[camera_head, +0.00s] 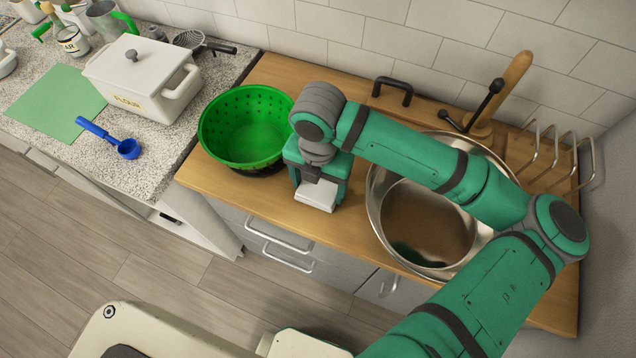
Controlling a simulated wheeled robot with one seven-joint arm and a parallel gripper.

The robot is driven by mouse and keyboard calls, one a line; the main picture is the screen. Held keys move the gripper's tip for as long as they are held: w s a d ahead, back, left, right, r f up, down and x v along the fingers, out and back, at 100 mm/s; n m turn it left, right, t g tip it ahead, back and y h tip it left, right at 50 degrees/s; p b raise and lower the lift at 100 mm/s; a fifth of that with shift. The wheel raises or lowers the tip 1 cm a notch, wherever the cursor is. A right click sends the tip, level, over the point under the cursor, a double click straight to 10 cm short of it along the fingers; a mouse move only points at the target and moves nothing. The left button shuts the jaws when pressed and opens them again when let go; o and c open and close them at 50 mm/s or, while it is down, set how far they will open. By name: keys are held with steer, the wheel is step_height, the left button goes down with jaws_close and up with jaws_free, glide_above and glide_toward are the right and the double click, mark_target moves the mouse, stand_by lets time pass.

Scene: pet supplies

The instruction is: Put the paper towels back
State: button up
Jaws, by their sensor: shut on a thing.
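My gripper (318,195) is low over the wooden counter, between the green colander and the steel sink bowl, and its body overlaps the colander's right rim in the picture. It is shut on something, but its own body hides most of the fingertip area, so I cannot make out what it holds. I can make out no paper towels in this view.
The green colander (247,130) and the steel bowl (378,215) flank my gripper. A black handle (393,84) and a wire rack (560,150) are at the back. On the left granite counter are a white flour box (140,80), a blue scoop (110,138) and a green mat (50,100).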

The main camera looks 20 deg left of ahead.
mark_target(318, 188)
steer(key=o, duration=0.9)
steer(key=shift+o, duration=0.2)
step_height(318, 188, up, 12)
steer(key=shift+r, duration=0.1)
